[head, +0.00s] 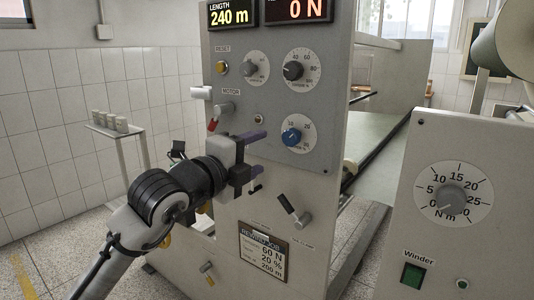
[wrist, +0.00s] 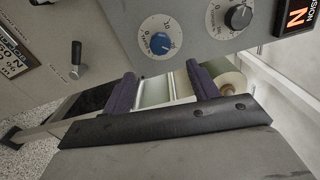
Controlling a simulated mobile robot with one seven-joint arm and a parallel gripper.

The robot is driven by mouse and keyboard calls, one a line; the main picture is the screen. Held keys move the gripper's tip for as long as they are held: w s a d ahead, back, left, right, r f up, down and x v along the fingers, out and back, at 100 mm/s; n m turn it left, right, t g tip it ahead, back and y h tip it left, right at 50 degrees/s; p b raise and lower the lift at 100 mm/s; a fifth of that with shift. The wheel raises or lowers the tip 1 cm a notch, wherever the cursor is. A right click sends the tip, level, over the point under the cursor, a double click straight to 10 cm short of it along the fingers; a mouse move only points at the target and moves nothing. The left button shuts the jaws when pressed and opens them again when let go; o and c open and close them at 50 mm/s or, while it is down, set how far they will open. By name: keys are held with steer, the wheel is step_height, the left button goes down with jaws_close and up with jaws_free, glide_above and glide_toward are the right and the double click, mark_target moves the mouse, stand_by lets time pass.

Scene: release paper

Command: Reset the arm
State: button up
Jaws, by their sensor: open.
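My arm reaches in from the bottom left of the head view. My gripper (head: 258,162) is in front of the grey machine panel (head: 335,120), left of and a little below the blue knob (head: 292,136). In the wrist view, my gripper (wrist: 163,86) has its two dark purple fingers wide apart with nothing between them. Beyond the fingers a pale roller area shows. The blue knob shows above the fingers in the wrist view (wrist: 160,46). Part of the panel behind my gripper is hidden in the head view.
A red-tipped lever (head: 213,124) and a black-handled lever (head: 294,210) stick out from the panel. A winder box (head: 470,245) with a dial and green switch stands at the right. A small shelf (head: 120,131) with several pale cups stands at the left. Floor is clear at the lower left.

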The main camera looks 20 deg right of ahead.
steer(key=shift+s+a, duration=0.2)
